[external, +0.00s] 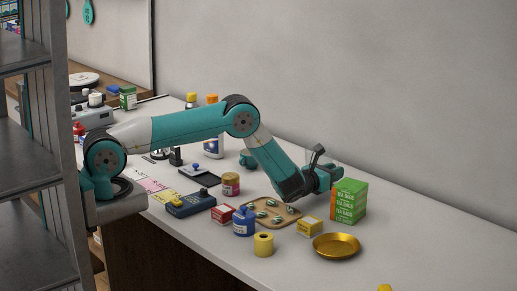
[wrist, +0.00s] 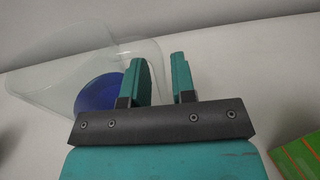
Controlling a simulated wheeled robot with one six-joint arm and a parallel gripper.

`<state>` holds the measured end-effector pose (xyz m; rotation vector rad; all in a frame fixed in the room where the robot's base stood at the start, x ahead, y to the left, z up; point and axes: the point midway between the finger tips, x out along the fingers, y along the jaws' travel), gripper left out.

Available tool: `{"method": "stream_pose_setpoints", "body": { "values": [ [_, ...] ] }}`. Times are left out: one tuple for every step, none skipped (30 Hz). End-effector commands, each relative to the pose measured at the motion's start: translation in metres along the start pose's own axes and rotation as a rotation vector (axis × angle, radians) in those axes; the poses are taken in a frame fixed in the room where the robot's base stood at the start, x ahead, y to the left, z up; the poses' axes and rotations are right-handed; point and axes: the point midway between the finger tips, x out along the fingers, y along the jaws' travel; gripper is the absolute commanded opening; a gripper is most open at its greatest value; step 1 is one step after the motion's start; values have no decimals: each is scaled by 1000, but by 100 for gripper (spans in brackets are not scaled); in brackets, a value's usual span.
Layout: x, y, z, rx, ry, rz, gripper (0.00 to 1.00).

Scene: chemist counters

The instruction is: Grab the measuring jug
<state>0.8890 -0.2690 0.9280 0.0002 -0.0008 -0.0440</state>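The measuring jug (wrist: 50,75) is clear, with a blue round part (wrist: 98,92), and fills the upper left of the wrist view. In the external view it is hard to make out, only a faint clear shape around my gripper (external: 325,172). In the wrist view my gripper (wrist: 163,80) has its two teal fingers apart with a gap between them. The left finger overlaps the jug's right side; the right finger is clear of it. I see nothing clearly held between the fingers, and cannot tell whether the left finger touches the jug.
Green tea bag boxes (external: 348,201) stand close to the right of my gripper; a green and orange corner (wrist: 300,155) shows in the wrist view. A brown tray (external: 291,222), a yellow box (external: 309,227) and a gold dish (external: 337,246) lie in front. The wall is behind.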

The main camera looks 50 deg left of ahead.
Motion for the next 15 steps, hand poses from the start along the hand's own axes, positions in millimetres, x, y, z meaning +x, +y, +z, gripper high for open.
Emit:
{"method": "stream_pose_setpoints", "body": {
  "values": [
    [4, 0, 0, -1, 0, 0, 24],
    [6, 0, 0, 0, 0, -1, 24],
    [8, 0, 0, 0, 0, -2, 24],
    [8, 0, -1, 0, 0, -2, 24],
    [8, 0, -1, 0, 1, -2, 24],
    [8, 0, -1, 0, 1, -2, 24],
    [8, 0, -1, 0, 1, -2, 24],
    [8, 0, -1, 0, 1, -2, 24],
    [8, 0, -1, 0, 1, -2, 24],
    [8, 0, -1, 0, 1, -2, 22],
    [8, 0, -1, 0, 1, -2, 15],
    [8, 0, -1, 0, 1, -2, 6],
    [8, 0, -1, 0, 1, -2, 0],
    [8, 0, -1, 0, 1, -2, 0],
    [8, 0, -1, -1, 1, -2, 0]
  ]
}}
